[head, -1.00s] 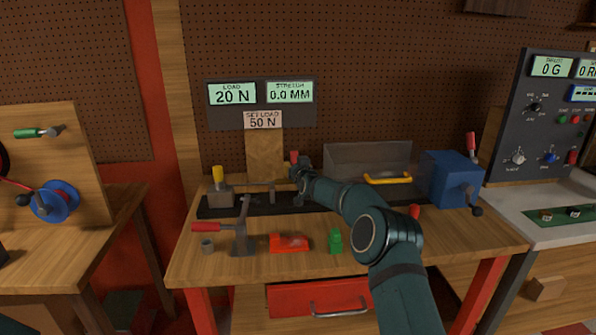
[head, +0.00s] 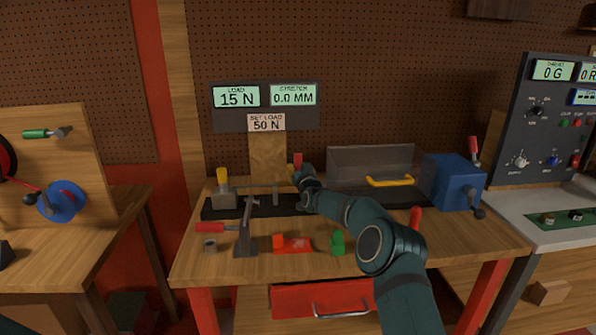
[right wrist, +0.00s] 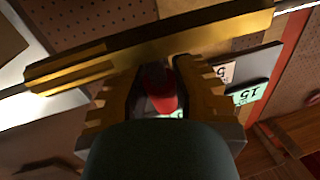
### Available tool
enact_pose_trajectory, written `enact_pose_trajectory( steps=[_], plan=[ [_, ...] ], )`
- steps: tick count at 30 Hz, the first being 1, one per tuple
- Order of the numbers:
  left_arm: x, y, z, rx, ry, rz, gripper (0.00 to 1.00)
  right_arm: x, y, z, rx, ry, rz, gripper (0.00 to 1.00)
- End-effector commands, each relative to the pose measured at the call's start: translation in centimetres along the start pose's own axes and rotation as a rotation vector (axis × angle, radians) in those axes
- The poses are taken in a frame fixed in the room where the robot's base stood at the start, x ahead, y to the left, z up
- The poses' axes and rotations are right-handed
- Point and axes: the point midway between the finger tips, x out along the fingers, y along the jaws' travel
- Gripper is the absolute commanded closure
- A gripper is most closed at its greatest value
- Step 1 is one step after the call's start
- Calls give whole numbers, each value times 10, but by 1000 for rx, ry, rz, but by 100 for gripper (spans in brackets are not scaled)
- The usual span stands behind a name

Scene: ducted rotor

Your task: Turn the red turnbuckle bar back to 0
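The red turnbuckle bar (head: 297,160) stands up from the dark rig on the workbench, its red end showing just above my right gripper (head: 304,178). In the right wrist view the red bar (right wrist: 160,92) lies between the two fingers of my right gripper (right wrist: 158,75), which appear closed on it. The gripper hides the bar's lower part in the head view. The load display (head: 237,97) reads 15 N and the stretch display (head: 293,95) reads 0.0 MM. A label (head: 266,122) says SET LOAD 50 N. My left gripper is not in view.
A clamp with a red handle (head: 210,227), a red block (head: 292,244) and a green piece (head: 338,243) stand at the bench front. A clear guard with a yellow handle (head: 390,181) and a blue box with a crank (head: 452,181) are to the right.

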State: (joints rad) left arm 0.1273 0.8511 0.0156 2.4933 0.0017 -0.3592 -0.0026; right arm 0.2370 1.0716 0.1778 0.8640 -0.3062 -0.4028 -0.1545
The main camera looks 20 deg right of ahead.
Motion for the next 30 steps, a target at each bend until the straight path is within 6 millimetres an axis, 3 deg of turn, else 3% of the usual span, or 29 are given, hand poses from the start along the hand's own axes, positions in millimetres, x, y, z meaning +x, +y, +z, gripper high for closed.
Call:
enact_pose_trajectory(
  steps=[1,3,4,17,30],
  plan=[
    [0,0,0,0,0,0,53,0,-1,1,0,-2,-2,69],
    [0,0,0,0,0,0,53,0,-1,1,0,-2,-2,44],
    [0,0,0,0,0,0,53,0,-1,1,0,-2,-2,41],
    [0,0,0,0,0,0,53,-4,0,0,-1,-1,-1,41],
    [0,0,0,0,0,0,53,-48,1,1,-1,-4,0,41]
  ],
)
